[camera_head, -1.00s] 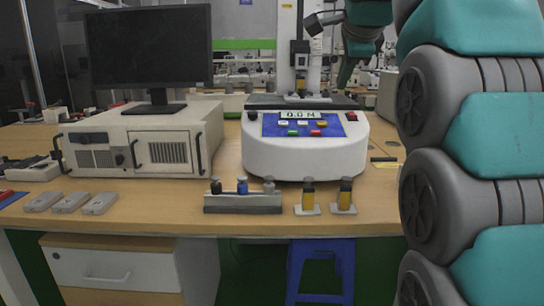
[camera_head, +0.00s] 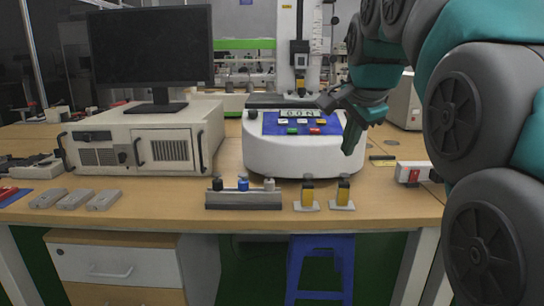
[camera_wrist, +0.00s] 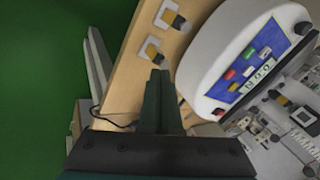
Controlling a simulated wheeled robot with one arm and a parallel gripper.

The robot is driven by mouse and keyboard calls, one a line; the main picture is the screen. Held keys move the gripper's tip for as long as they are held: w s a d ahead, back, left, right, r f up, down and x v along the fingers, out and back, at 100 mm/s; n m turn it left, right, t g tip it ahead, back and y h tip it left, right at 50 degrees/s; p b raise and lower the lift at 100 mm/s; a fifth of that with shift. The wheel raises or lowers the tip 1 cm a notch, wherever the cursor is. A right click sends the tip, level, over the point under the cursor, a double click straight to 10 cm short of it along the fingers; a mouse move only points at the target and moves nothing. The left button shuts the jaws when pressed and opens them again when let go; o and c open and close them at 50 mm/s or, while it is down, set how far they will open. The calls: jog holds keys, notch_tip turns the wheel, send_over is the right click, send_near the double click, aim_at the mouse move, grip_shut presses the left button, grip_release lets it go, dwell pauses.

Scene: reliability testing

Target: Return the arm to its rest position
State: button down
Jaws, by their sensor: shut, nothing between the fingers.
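My gripper (camera_head: 347,143) is shut and empty in the head view. It hangs in the air in front of the right part of the white test machine (camera_head: 262,157), above the front of the table, pointing down. My teal and grey arm comes in from the right side. In the wrist view my shut gripper fingers (camera_wrist: 160,90) point towards the table edge, and the white machine (camera_wrist: 225,50) with its blue panel lies to their right.
Two small yellow-and-black parts on white bases (camera_head: 325,194) stand on the wooden table (camera_head: 160,205). A grey rack (camera_head: 243,197) with small knobs is left of them. A monitor (camera_head: 150,48) stands on a beige unit (camera_head: 135,145). A blue stool (camera_head: 320,265) is under the table.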

jog(key=s+f+n+g, duration=0.8)
jog(key=s+f+n, duration=0.5)
jog(key=s+f, duration=2)
jog(key=shift+s+f, duration=0.4)
jog(key=shift+s, duration=0.2)
